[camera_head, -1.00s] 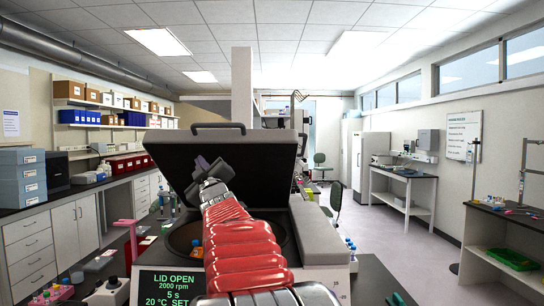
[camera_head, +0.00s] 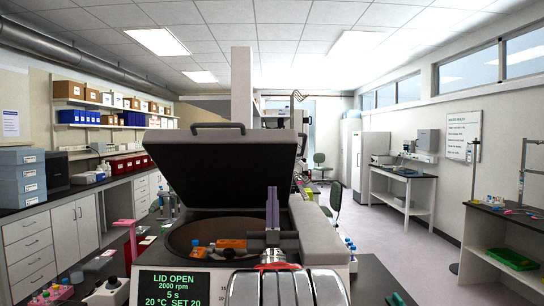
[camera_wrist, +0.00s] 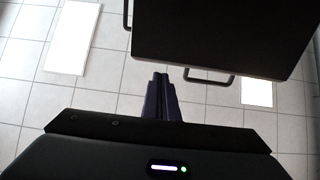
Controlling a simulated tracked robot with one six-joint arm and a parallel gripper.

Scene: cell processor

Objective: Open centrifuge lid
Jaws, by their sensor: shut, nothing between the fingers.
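The centrifuge lid (camera_head: 222,165) stands raised and tilted back, with its dark inner side facing me and a grey handle (camera_head: 217,126) on its top edge. The round chamber (camera_head: 215,228) below it is uncovered, with orange and blue items inside. The display (camera_head: 175,284) reads LID OPEN. My gripper (camera_head: 272,192) points upward in front of the right part of the lid, its two purple fingers together and empty. In the wrist view the shut fingers (camera_wrist: 159,78) point up beside the dark lid (camera_wrist: 222,35); I cannot tell the gap to it.
A grey bench with boxes lines the left wall. The floor (camera_head: 400,240) between centrifuge and right benches is clear. Ceiling panels fill the wrist view's background.

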